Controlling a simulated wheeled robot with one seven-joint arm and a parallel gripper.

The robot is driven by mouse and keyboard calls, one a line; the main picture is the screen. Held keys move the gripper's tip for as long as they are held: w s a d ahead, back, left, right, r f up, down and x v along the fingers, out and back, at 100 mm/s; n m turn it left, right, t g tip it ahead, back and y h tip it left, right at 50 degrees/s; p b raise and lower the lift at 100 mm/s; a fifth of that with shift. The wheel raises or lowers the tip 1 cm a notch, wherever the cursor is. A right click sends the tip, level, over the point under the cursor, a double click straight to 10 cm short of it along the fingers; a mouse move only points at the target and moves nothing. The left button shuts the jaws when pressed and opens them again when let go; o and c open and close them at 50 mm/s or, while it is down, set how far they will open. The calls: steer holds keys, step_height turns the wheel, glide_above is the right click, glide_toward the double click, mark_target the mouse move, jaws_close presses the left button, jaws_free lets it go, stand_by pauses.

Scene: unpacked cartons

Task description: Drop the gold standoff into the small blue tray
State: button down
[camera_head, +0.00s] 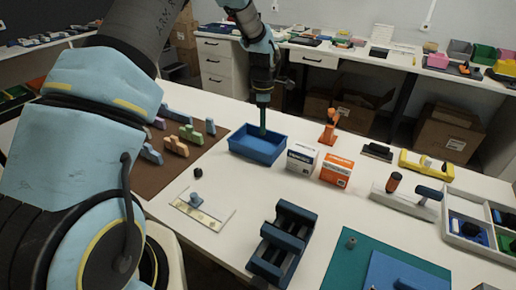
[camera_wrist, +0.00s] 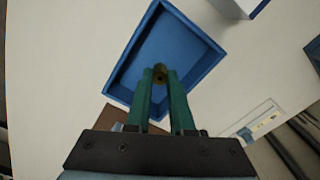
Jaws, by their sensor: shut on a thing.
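The gold standoff (camera_wrist: 160,72) is between the tips of my green gripper fingers in the wrist view. My gripper (camera_wrist: 160,84) is shut on it. The small blue tray (camera_wrist: 204,72) lies below, and the standoff appears over its floor. In the head view my gripper (camera_head: 263,133) points straight down with its tips over the blue tray (camera_head: 262,155). The standoff is too small to make out there. I cannot tell how far the fingertips are above the tray floor.
A white-and-blue box (camera_head: 301,158) and an orange box (camera_head: 337,170) stand right of the tray. A brown mat (camera_head: 150,180) with several coloured blocks lies left. A dark blue stand (camera_head: 283,243) is in front. An orange object (camera_head: 329,127) stands behind the boxes.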

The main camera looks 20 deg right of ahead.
step_height(320, 180, down, 2)
steer(key=shift+f+b, duration=0.1)
steer(key=shift+b, duration=0.25)
steer(key=shift+s, duration=0.1)
steer(key=c, duration=0.7)
jaws_free()
steer(key=shift+r, duration=0.2)
step_height(320, 180, up, 11)
steer(key=b, duration=0.2)
steer(key=shift+f+b, duration=0.15)
steer(key=shift+b, duration=0.2)
